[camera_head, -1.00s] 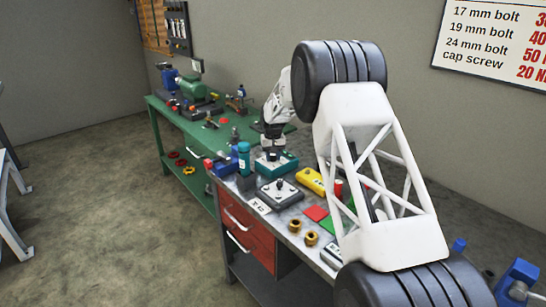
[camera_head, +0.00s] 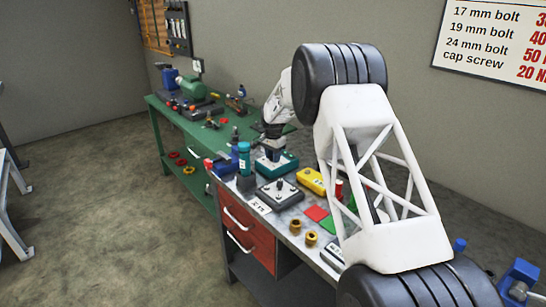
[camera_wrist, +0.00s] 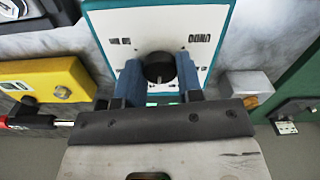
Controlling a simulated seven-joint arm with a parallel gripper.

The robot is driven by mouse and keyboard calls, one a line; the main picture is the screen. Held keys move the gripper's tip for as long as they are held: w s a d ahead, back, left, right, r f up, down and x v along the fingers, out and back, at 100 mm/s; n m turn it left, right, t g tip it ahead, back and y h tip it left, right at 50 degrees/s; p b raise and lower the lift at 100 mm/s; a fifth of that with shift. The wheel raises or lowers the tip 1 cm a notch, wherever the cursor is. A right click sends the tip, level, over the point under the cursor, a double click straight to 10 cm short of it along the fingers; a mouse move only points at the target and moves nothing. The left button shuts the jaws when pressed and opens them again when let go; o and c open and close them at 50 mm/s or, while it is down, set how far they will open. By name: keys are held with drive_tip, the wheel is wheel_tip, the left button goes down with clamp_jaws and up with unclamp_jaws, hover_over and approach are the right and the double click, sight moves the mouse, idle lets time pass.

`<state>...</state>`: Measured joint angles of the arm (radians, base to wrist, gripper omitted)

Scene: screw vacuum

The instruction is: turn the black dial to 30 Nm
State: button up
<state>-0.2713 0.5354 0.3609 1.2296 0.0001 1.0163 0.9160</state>
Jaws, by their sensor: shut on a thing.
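The black dial (camera_wrist: 159,68) sits on the pale face of a teal-edged box (camera_wrist: 215,18). In the wrist view my gripper (camera_wrist: 160,80) has its two blue-grey fingers on either side of the dial, shut on it. Printed marks show left and right of the dial, too small to read. In the head view the teal box (camera_head: 285,164) stands on the grey bench, with my gripper (camera_head: 273,150) over it. The dial is hidden there by my gripper.
A yellow box (camera_head: 311,181) stands right of the teal box. A grey plate with knobs (camera_head: 279,193) is in front of it, and a teal bottle (camera_head: 244,158) to its left. Red (camera_head: 316,213) and green mats lie further right. A wall chart (camera_head: 490,45) lists bolt sizes.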

drive_tip(key=shift+m, duration=1.7)
drive_tip(key=o, duration=0.9)
drive_tip(key=shift+r, duration=0.1)
drive_tip(key=shift+r, duration=3.85)
